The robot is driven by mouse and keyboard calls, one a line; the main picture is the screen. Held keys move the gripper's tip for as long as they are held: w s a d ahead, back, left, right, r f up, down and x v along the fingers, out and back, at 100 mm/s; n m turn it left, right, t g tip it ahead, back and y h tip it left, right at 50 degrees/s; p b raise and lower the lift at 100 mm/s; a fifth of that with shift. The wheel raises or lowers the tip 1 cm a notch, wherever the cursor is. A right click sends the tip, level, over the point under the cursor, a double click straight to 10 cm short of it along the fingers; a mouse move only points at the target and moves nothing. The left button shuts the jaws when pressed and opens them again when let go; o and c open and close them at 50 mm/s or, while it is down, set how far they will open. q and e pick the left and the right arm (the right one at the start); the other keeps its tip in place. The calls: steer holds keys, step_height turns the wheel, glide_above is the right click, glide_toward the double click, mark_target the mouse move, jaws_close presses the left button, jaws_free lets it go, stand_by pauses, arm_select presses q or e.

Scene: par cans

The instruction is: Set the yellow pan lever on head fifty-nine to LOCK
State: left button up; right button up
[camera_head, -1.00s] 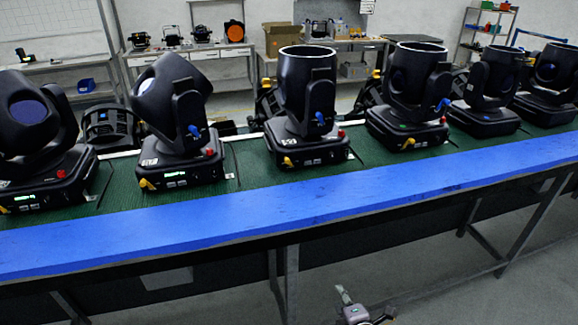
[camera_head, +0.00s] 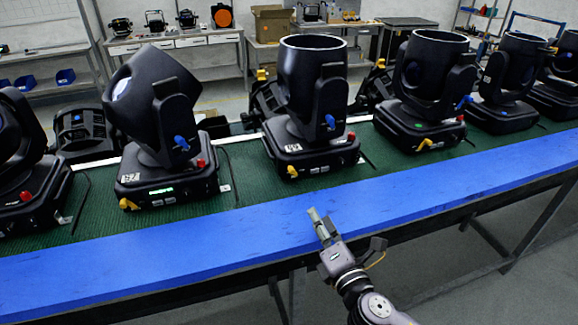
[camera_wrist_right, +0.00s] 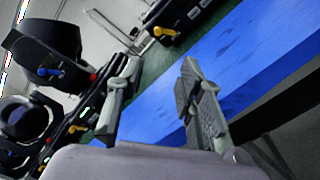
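Several black moving heads stand in a row on the green bench top. The tilted head (camera_head: 150,105) has a yellow lever (camera_head: 127,203); the upright middle head (camera_head: 312,85) has another yellow lever (camera_head: 292,171). The number labels are too small to read, so I cannot tell which head is fifty-nine. My right gripper (camera_head: 320,222) is over the blue front edge, apart from the heads; its fingers are spread and empty in the right wrist view (camera_wrist_right: 158,72). My left gripper is hidden.
The blue strip (camera_head: 150,248) runs along the bench front and is clear. A head farther right (camera_head: 430,80) stands close by. Back tables with a cardboard box (camera_head: 271,23) are beyond the bench.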

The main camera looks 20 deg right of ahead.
steer(key=shift+w+r, duration=0.1)
steer(key=shift+w, duration=0.2)
steer(key=p, duration=0.2)
glide_toward(293, 173)
steer(key=w+p, duration=0.1)
steer(key=w, duration=0.6)
steer(key=shift+w+a+r, duration=0.1)
steer(key=shift+w+r, duration=0.05)
steer(key=shift+w, duration=0.65)
arm_select(q)
steer(key=r, duration=0.1)
steer(key=s+r, duration=0.1)
steer(key=r, duration=0.1)
arm_select(e)
steer(key=shift+w, duration=0.1)
arm_select(q)
steer(key=shift+s, duration=0.15)
steer(key=shift+a, duration=0.1)
arm_select(e)
jaws_close()
